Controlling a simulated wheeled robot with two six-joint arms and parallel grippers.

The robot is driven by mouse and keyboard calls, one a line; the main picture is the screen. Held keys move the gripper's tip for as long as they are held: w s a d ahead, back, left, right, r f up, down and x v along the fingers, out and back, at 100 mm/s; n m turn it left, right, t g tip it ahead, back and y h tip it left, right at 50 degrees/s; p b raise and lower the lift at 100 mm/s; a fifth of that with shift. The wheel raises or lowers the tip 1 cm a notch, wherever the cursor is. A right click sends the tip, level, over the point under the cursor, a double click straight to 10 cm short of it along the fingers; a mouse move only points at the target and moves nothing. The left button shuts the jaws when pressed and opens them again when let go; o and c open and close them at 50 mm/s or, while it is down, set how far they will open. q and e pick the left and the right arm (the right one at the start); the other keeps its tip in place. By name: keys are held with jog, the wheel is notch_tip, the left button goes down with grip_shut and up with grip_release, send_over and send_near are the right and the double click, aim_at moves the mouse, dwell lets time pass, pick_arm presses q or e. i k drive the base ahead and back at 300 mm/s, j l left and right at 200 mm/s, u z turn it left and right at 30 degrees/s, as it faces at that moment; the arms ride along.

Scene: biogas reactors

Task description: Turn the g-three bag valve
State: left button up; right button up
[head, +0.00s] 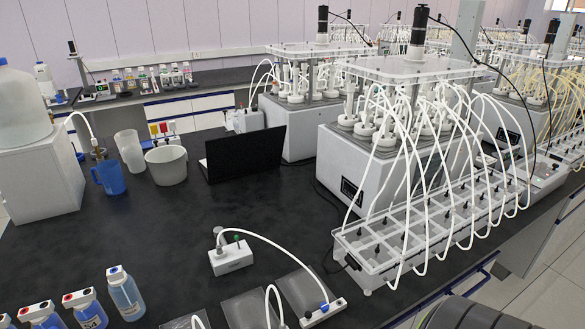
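Flat grey, partly clear bags lie at the front of the black bench: one on the right (298,287), one in the middle (243,309), and one cut off by the bottom edge (180,323). A white bar with a blue valve knob (324,307) sits at the right bag's front edge. A white tube runs from there to a small white box (231,260) with a grey and a green knob on top. No label naming g-three is readable. The fittings of the other bags are cut off.
White reactor units (375,165) stand behind, with a long clear-topped tray (435,230) and many looping tubes right of the bags. Blue-liquid bottles (125,293) are at front left. A laptop (243,154), white bucket (166,166) and blue jug (110,178) stand farther back. The middle bench is clear.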

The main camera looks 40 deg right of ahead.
aim_at(324, 306)
jog(key=z, duration=1.55)
jog(key=k+j+z, duration=0.15)
